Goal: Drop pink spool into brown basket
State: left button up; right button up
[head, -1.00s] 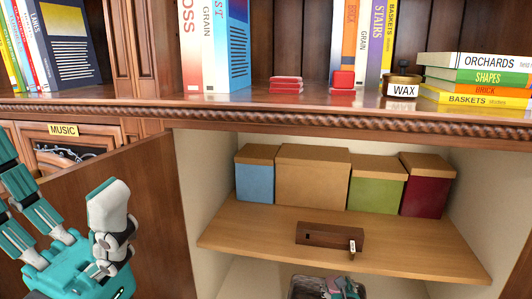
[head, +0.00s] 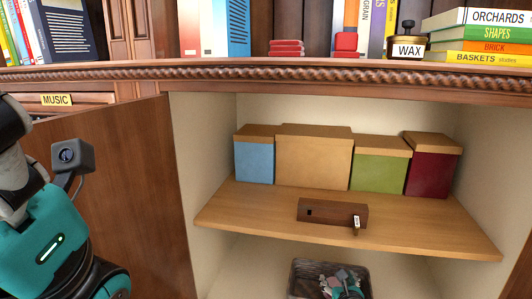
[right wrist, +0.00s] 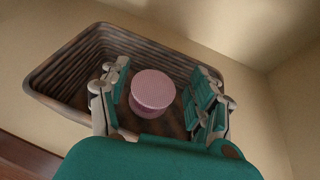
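The brown basket (right wrist: 70,65) is a dark woven box on the floor of the cabinet. In the head view its rim (head: 297,272) shows at the bottom edge. The pink spool (right wrist: 152,88), round with a pale pink top, is inside the basket's outline in the right wrist view. My right gripper (right wrist: 160,98) reaches into the basket with its fingers spread on either side of the spool, with gaps to both. Whether the spool rests on the basket's bottom is hard to tell. In the head view my left wrist is at the left; its fingers are out of sight.
A wooden shelf (head: 240,207) sits above the basket, with several lidded boxes (head: 313,162) and a dark wooden block with a tag (head: 333,213). An open cabinet door (head: 120,190) stands at the left.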

jog(key=shift+o, duration=1.3)
jog(key=shift+s, duration=0.1)
